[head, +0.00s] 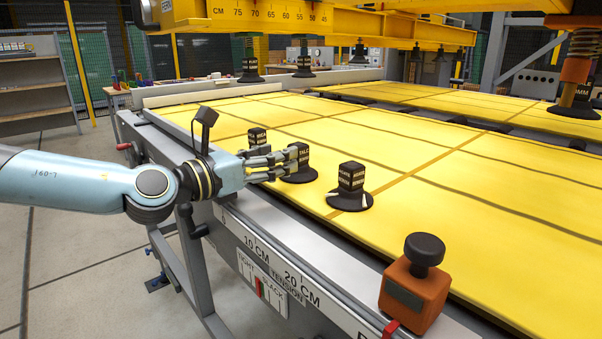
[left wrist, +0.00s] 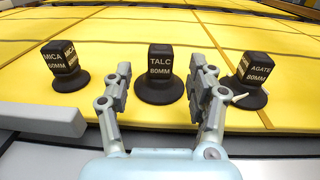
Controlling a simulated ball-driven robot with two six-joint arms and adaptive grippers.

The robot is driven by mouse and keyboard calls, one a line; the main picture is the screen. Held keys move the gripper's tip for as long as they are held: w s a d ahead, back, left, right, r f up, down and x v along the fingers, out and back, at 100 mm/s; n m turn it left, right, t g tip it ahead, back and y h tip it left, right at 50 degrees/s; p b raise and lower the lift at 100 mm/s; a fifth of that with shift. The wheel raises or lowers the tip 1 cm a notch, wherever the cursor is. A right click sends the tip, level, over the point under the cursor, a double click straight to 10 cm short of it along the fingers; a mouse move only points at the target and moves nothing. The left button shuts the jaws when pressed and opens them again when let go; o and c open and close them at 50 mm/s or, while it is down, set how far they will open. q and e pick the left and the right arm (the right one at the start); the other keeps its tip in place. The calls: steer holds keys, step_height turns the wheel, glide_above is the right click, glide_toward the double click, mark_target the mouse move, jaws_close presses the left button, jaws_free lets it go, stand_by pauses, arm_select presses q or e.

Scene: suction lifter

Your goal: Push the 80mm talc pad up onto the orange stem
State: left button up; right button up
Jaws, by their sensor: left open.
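The black talc pad (head: 299,163), with a block top and a wide round skirt, stands upright on the yellow sheet near its front edge. In the left wrist view the talc pad (left wrist: 160,75) reads TALC and what looks like 80MM. My left gripper (head: 278,162) is open, with its fingers reaching toward the pad. In the left wrist view its fingers (left wrist: 163,85) stand either side of the talc pad; I cannot tell whether they touch it. An orange stem (head: 575,70) hangs at the upper right, with dark parts around its lower end.
A mica pad (left wrist: 66,62) stands left of the talc pad and an agate pad (left wrist: 251,75) right of it. An orange block with a black knob (head: 414,290) sits at the front edge. A yellow beam (head: 270,14) with hanging black pads spans overhead.

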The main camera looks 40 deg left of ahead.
mark_target(294, 144)
arm_select(q)
steer(key=shift+w, duration=1.05)
steer(key=w, duration=0.3)
steer(key=shift+w+r, duration=0.1)
steer(key=shift+w, duration=0.1)
steer(key=shift+w+d, duration=0.15)
steer(key=shift+w, duration=0.25)
arm_select(e)
steer(key=shift+w+a+f, duration=0.1)
steer(key=shift+w+a, duration=0.05)
steer(key=shift+a, duration=0.15)
arm_select(q)
steer(key=shift+c, duration=0.3)
jaws_close()
arm_select(e)
steer(key=shift+d, duration=0.25)
